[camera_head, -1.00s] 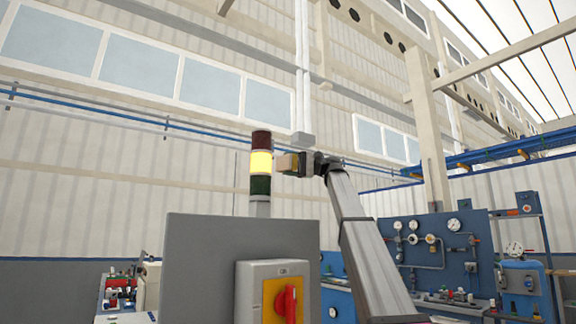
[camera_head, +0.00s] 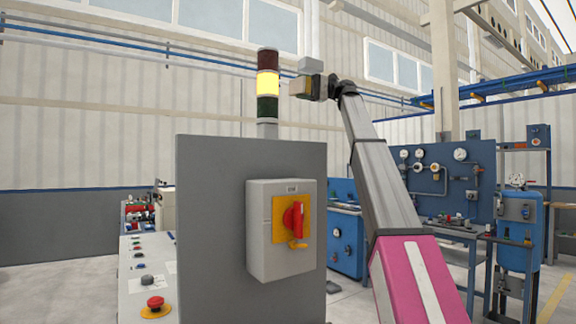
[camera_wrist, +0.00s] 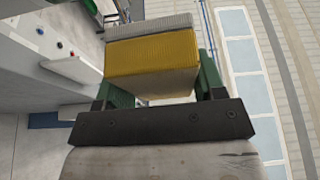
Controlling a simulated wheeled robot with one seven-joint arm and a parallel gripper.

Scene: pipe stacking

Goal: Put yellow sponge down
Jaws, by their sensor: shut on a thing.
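The yellow sponge (camera_wrist: 152,57) has a pale grey layer along its far side in the wrist view. It sits between the two green fingers of my gripper (camera_wrist: 155,82), which is shut on it. In the head view the sponge (camera_head: 300,87) is small and sits at the end of my raised arm. My gripper (camera_head: 312,88) is just right of the signal tower in the picture, above the grey cabinet's top edge. I cannot tell how far apart the sponge and the tower are in depth.
A red switch (camera_head: 293,220) is on the cabinet's front. A control desk (camera_head: 146,280) with buttons is at left. A blue gauge panel (camera_head: 440,178) stands at right.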

